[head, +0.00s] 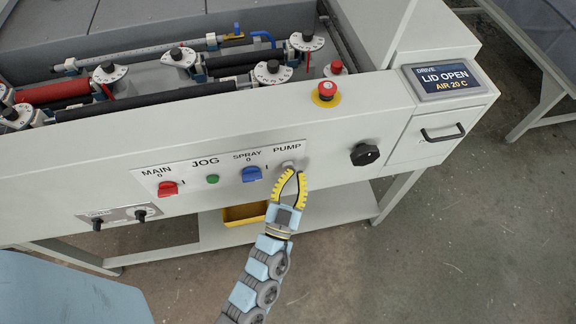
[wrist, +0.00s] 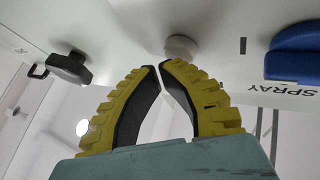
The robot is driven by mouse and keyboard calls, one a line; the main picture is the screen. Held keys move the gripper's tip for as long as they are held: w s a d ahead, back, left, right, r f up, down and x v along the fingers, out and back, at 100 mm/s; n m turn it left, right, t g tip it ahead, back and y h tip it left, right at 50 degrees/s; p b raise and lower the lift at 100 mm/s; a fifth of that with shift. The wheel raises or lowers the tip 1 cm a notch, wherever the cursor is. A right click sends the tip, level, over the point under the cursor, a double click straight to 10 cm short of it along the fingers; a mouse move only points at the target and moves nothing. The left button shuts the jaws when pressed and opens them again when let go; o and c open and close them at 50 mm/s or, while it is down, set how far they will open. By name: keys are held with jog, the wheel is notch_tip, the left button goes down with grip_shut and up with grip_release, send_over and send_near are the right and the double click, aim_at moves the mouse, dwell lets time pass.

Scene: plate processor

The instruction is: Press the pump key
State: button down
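The pump key is a small round grey-white button (head: 288,164) under the PUMP label on the front panel. In the wrist view it shows as a pale round knob (wrist: 181,46) just beyond the fingertips. My gripper (head: 295,172) has yellow ribbed fingers and is directly in front of the key, its tips close below it in the head view. In the wrist view my gripper (wrist: 160,66) has its fingertips nearly together, with nothing between them. I cannot tell whether the tips touch the key.
The blue SPRAY switch (head: 252,174), green JOG button (head: 213,179) and red MAIN switch (head: 168,188) are left of the key. A black knob (head: 365,154) is to the right. A red emergency stop (head: 327,88) and a display reading LID OPEN (head: 443,78) are above.

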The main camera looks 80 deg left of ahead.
jog(key=shift+d, duration=0.1)
jog(key=d, duration=0.6)
jog(key=shift+p, duration=0.3)
jog(key=shift+a, duration=0.1)
dwell(0.4)
